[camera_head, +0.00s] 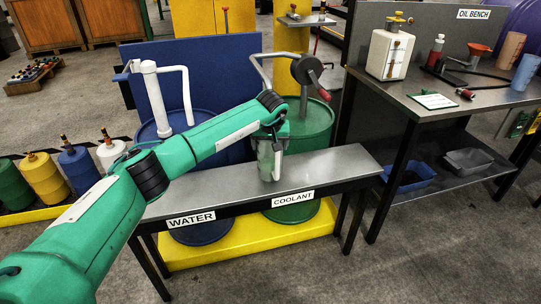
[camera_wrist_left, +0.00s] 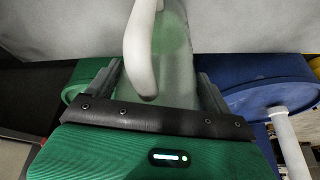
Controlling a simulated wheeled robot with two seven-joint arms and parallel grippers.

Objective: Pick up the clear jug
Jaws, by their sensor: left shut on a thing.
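The clear jug (camera_head: 266,166) is over the grey narrow bench (camera_head: 335,162), upright, near the COOLANT label. Its base looks to be at the bench top; I cannot tell if it touches. My left gripper (camera_head: 273,140) is at the jug from above and behind my arm's end, and partly hides it. In the left wrist view the jug (camera_wrist_left: 178,62) lies between the two fingers of my left gripper (camera_wrist_left: 160,92), which is shut on it. The jug's pale handle (camera_wrist_left: 139,50) faces the wrist camera. My right gripper is not in view.
A blue drum (camera_head: 205,232) and a green drum (camera_head: 310,125) with pumps stand behind the bench on a yellow base (camera_head: 260,247). The oil bench (camera_head: 450,105) stands at the right with several items. Small coloured drums (camera_head: 45,180) line the left.

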